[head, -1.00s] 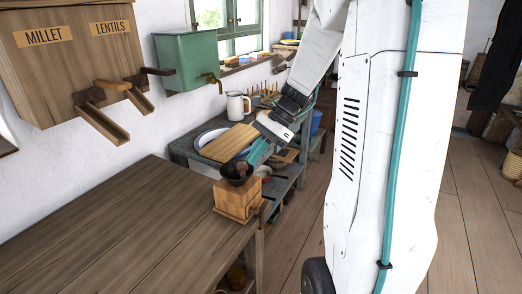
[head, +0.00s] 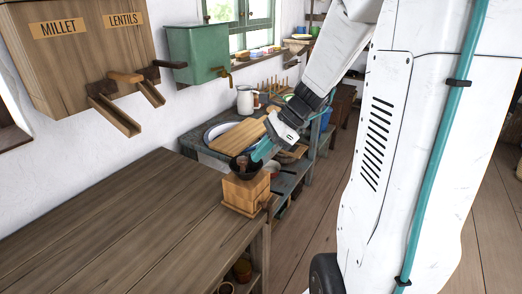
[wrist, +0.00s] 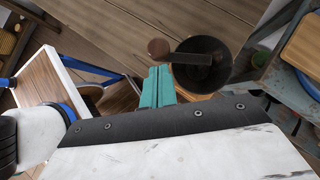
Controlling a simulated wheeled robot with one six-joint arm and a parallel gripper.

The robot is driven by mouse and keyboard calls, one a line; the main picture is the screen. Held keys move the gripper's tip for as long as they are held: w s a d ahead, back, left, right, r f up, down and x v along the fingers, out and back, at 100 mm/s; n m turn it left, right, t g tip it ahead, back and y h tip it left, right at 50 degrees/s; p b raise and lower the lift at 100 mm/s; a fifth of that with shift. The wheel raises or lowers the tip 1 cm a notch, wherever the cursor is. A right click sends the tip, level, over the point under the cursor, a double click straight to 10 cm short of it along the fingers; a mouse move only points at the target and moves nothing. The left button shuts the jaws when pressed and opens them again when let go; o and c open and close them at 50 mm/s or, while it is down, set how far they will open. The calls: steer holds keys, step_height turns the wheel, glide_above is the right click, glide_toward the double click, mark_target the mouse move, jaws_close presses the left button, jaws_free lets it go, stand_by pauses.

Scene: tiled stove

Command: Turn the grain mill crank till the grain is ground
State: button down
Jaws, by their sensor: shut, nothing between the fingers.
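The grain mill (head: 244,194) is a wooden box with a dark round hopper bowl on top, at the right corner of the wooden counter. In the wrist view the dark hopper (wrist: 215,75) has a crank arm (wrist: 190,59) across it, ending in a brown knob (wrist: 158,48) to the left. My gripper (head: 258,156) has teal fingers and is beside the hopper, at its upper right in the head view. In the wrist view my gripper (wrist: 157,72) is shut and empty, just short of the knob. I cannot tell whether they touch. The grain inside is not visible.
The wooden counter (head: 120,220) is bare left of the mill. A lower bench behind holds a cutting board (head: 238,135), a plate and a white jug (head: 245,100). Wall bins marked millet and lentils and a green box (head: 197,55) hang above. Floor shows at right.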

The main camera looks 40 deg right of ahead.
steer(key=s+d+f+v, duration=0.1)
steer(key=s+v, duration=0.1)
steer(key=v, duration=1)
steer(key=shift+d, duration=0.1)
steer(key=s+a+n+g+h, duration=0.1)
steer(key=s+a+n+h, duration=0.2)
steer(key=s+a+n, duration=0.4)
steer(key=s+a+f+n+g+h, duration=0.1)
steer(key=s+a+n+h, duration=0.3)
steer(key=s+a+n, duration=0.3)
steer(key=a+n, duration=0.5)
steer(key=n, duration=0.3)
steer(key=shift+s+n, duration=0.35)
steer(key=shift+n, duration=0.05)
steer(key=shift+f, duration=0.1)
